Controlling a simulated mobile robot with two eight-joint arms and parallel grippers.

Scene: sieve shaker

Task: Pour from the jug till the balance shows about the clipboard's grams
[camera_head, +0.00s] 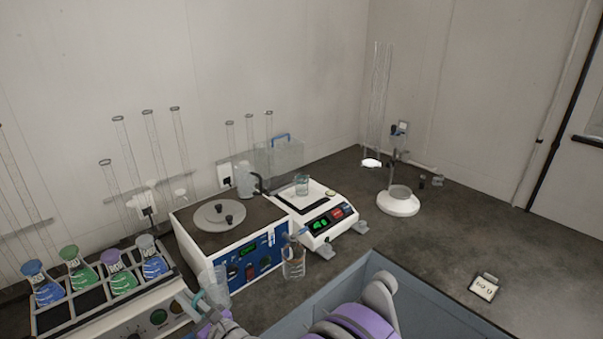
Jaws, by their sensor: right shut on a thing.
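A clear jug (217,283) with a teal handle is at the front left, by the front edge of the shaker. My right gripper (208,316), low in the picture, is shut on the jug at its handle side. The fingers are small and partly hidden. The balance (318,229) stands at the middle of the bench, with a small glass beaker (302,187) on its pan. Its green digits are too small to read surely. The clipboard (484,288) lies at the right, with a number too small to read surely. My left gripper is not in view.
Another clear vessel (293,264) stands in front of the balance. A white-based stand (398,203) is behind right. The bench around the clipboard is clear.

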